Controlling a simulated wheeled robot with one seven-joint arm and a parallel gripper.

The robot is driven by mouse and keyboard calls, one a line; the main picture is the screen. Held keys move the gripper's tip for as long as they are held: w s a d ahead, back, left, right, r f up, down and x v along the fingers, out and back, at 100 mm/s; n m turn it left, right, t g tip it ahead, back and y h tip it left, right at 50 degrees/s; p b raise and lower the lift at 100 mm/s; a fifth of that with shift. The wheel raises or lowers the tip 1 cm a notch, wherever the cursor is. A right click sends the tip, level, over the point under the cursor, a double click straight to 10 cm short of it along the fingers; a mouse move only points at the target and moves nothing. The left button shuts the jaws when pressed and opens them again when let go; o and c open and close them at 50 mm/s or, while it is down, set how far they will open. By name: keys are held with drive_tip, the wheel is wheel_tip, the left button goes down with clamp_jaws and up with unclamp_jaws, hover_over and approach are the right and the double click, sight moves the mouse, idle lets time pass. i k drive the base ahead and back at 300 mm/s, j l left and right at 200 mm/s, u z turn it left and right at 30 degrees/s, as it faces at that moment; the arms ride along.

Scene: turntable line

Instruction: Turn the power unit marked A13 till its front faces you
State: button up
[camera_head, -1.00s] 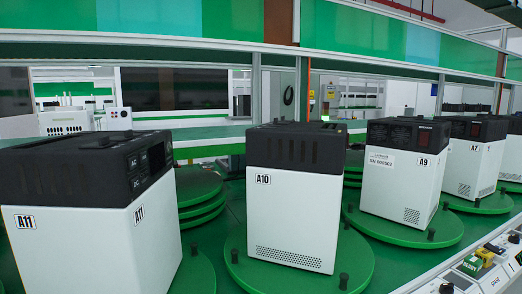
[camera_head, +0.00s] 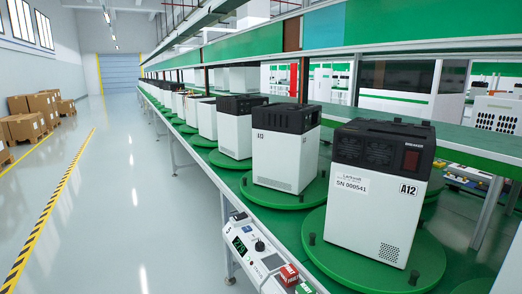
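The power unit whose small label seems to read A13 (camera_head: 285,158) stands upright on a round green turntable (camera_head: 246,191), second nearest in the row. It has a black top and white lower body. Its broad side towards me is mostly plain white, with the label at upper left; no red switch or serial plate shows there. Its other sides are mostly hidden. My gripper is not in view.
Unit A12 (camera_head: 385,205), with a red switch and serial plate showing, stands nearest on its own turntable (camera_head: 330,262). More units recede leftward. A control box (camera_head: 252,248) sits on the bench's front edge. The aisle floor (camera_head: 130,190) is clear; boxes (camera_head: 40,112) stand far left.

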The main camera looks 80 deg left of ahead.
sight(316, 191)
drive_tip(key=k+j+u, duration=0.15)
drive_tip(key=j+u, duration=1.3)
drive_tip(key=j, duration=0.5)
drive_tip(key=i+j+u, duration=0.1)
drive_tip(key=j, duration=0.35)
drive_tip(key=i+j, duration=0.1)
drive_tip(key=j, duration=0.4)
drive_tip(key=i+j+u, duration=0.1)
drive_tip(key=j, duration=0.35)
